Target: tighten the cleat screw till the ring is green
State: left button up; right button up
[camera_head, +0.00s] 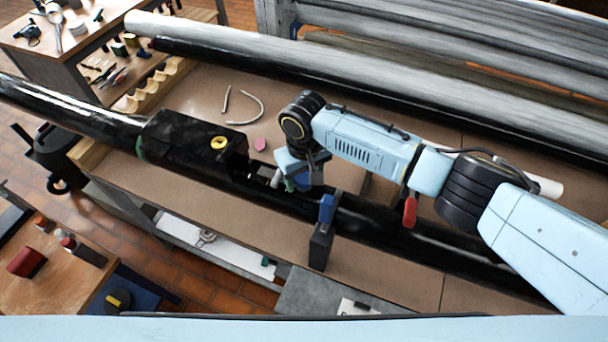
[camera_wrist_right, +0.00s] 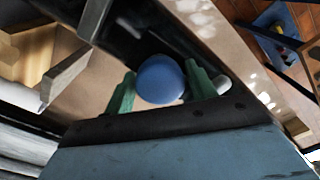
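A long black mast (camera_head: 390,226) lies across the bench, with a black box-like fitting (camera_head: 185,145) around it. A ring (camera_head: 218,142) on top of this fitting is yellow, not green. My right gripper (camera_head: 283,182) is just right of the fitting, low over the mast. In the right wrist view its green fingers (camera_wrist_right: 163,90) stand close on both sides of a round blue knob (camera_wrist_right: 160,80) and appear to touch it. I cannot make out whether this knob belongs to the cleat screw; its far side is hidden. My left gripper is out of view.
A black clamp-like block with a blue top (camera_head: 325,210) stands at the mast right of my gripper. A pink disc (camera_head: 260,144) and a pale curved cord (camera_head: 250,112) lie on the bench behind. A grey pole (camera_head: 330,62) runs along the back. Side tables hold tools.

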aim_at(304, 175)
jog(key=shift+o, duration=0.4)
notch_tip(304, 175, up, 2)
jog(key=p, duration=0.2)
jog(key=shift+r+p, duration=0.25)
jog(key=shift+p, duration=0.1)
jog(key=shift+r, duration=1.2)
